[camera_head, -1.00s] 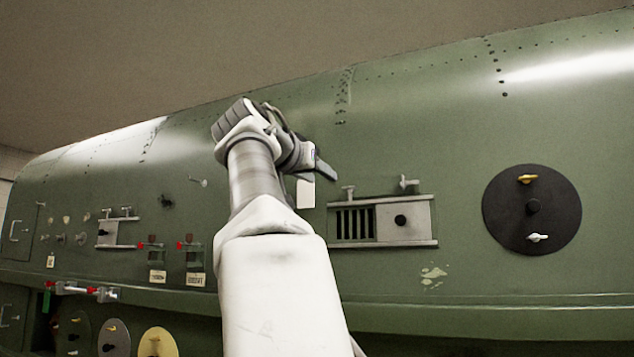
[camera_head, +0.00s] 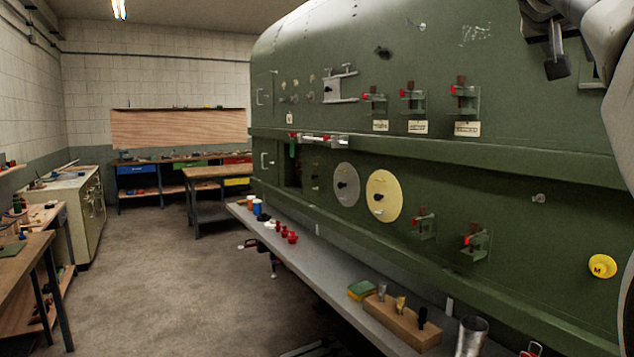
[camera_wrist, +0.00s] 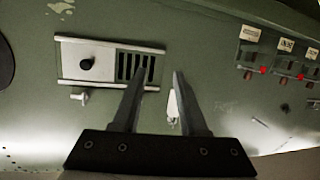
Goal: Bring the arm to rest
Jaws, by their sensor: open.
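My gripper shows in the wrist view (camera_wrist: 160,100) with its two dark fingers apart and nothing between them. Beyond the fingers is the green fuselage skin (camera_wrist: 205,55). In the head view part of my gripper (camera_head: 556,68) shows at the top right, in front of the fuselage (camera_head: 400,160). The rest of the arm is mostly out of that view.
A grey ledge (camera_head: 330,270) along the fuselage holds a wooden block (camera_head: 400,325) with tools, a metal cup (camera_head: 471,335), a sponge (camera_head: 361,290) and small red items. Workbenches stand at the left (camera_head: 30,245) and back (camera_head: 215,172). The floor (camera_head: 165,270) between is clear.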

